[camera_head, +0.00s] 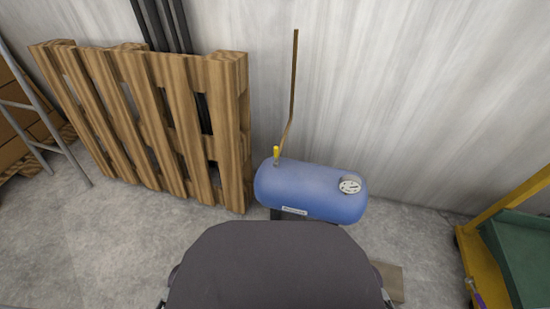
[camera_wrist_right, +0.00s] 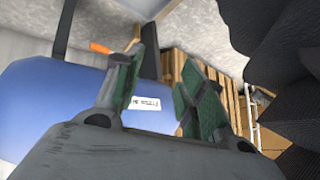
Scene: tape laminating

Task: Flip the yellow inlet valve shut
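The yellow inlet valve (camera_head: 276,153) stands upright on the top left end of the blue tank (camera_head: 310,188), at the foot of a thin brown pipe (camera_head: 293,95). My right gripper (camera_wrist_right: 164,78) shows in the right wrist view, its two green-padded fingers apart with nothing between them. The tank (camera_wrist_right: 50,108) with its white label lies beyond the fingers in that view. The yellow valve is not recognisable there. My left gripper is not in view.
A round gauge (camera_head: 350,185) sits on the tank's right end. A wooden pallet (camera_head: 160,120) leans at the left, and a yellow-framed green cart (camera_head: 520,250) stands at the right. An orange piece (camera_wrist_right: 101,47) shows beside the tank. My dark body covers the lower middle.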

